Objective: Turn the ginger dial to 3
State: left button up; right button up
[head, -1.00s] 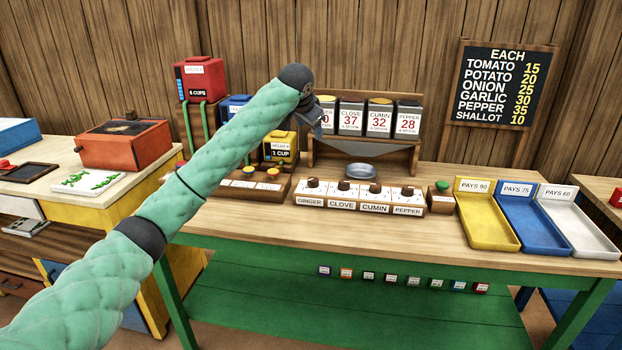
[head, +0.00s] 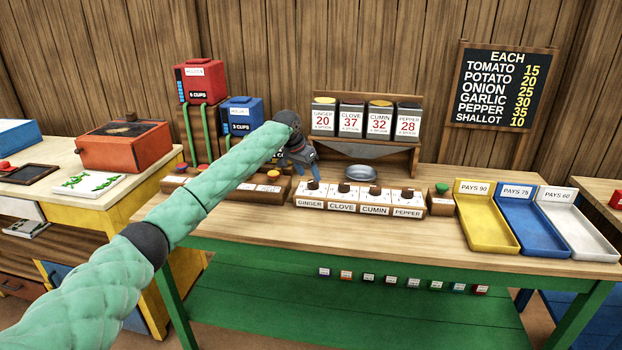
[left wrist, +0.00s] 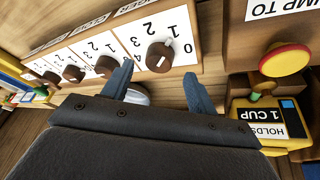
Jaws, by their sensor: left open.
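The ginger dial (head: 313,185) is a dark brown knob on a white face, at the left end of a row of dials on the wooden bench. My left gripper (head: 312,172) is just above and behind the ginger dial, with blue fingers pointing down. In the left wrist view the gripper (left wrist: 158,86) is open and empty, its fingertips apart on either side of the knob's line. My right gripper is not in view.
Clove (head: 344,187), cumin (head: 374,190) and pepper (head: 407,192) dials stand to the right, close together. A metal bowl (head: 361,173) sits behind them. A yellow-and-red button (left wrist: 284,58) is near the gripper. Spice bins (head: 351,120) stand at the back.

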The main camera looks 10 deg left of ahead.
aim_at(312, 181)
pick_arm(q)
jog(key=shift+x, duration=1.75)
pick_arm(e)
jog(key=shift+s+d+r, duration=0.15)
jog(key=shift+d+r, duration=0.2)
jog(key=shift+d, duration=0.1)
